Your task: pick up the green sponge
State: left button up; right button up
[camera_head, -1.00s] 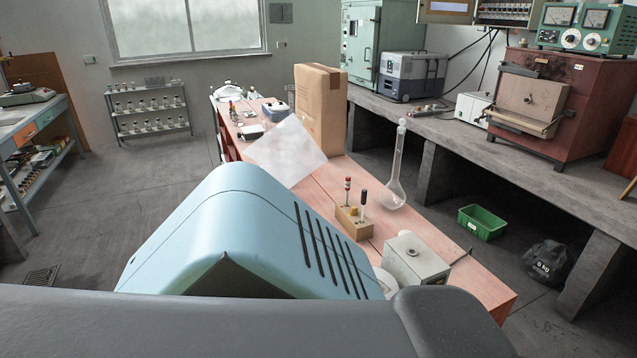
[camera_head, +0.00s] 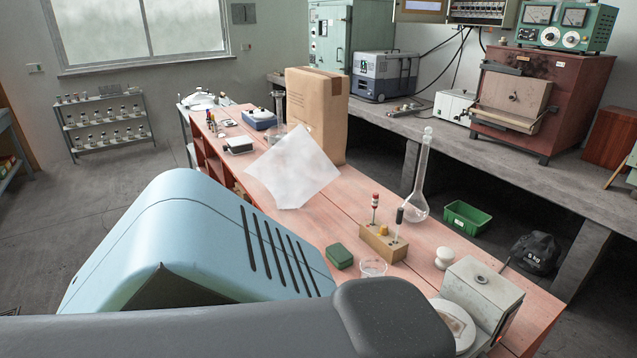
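A small dark green sponge (camera_head: 339,257) lies on the pink wooden table (camera_head: 225,175). It is just right of the slotted light blue housing and left of a wooden block with screwdriver-like tools. Its whole top shows, and nothing touches it that I can see. A grey arm link of mine crosses the bottom of the view, below the sponge. Neither of my grippers shows in this view.
Close to the sponge are a clear glass dish (camera_head: 373,267) and the wooden tool block (camera_head: 384,243). A glass flask (camera_head: 417,190), a grey metal box (camera_head: 483,298) and a white knob-like piece (camera_head: 444,258) stand further right. A cardboard box (camera_head: 316,115) and a white sheet (camera_head: 293,170) are behind.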

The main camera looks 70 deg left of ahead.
aim_at(341, 257)
jog(key=k+j, duration=0.35)
jog(key=j, duration=0.15)
jog(key=k+j, duration=0.3)
jog(key=j, duration=0.2)
jog(key=k+j, duration=0.35)
jog(key=j, duration=0.35)
jog(key=i, duration=0.35)
